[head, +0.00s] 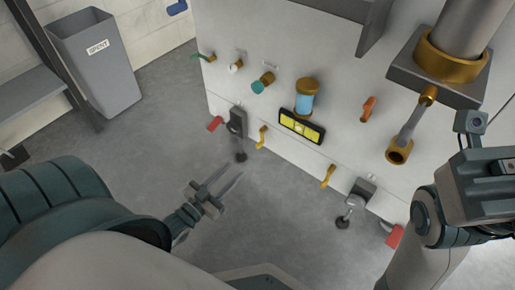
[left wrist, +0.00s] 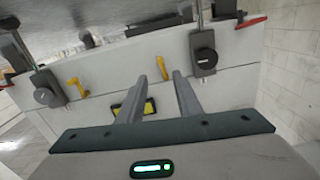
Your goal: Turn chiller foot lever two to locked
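The white chiller cabinet (head: 235,85) has red foot levers low on its front, a left one (head: 214,123) and a right one (head: 395,236), each beside a grey levelling foot. They also show at the upper right (left wrist: 250,22) and left edge (left wrist: 9,76) of the left wrist view. I cannot tell which is number two. Two yellow levers, left (head: 262,136) and right (head: 328,175), sit between the feet. My left gripper (head: 231,175) is open and empty, apart from the panel. In its wrist view the left yellow lever (left wrist: 165,67) appears between the fingers. My right gripper's fingers are not visible.
The left foot (head: 238,124) and right foot (head: 353,201) stick out from the cabinet front. A yellow display (head: 301,127), valves and a large pipe (head: 470,30) are above. A grey bin (head: 97,65) stands at the left. The floor before the cabinet is clear.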

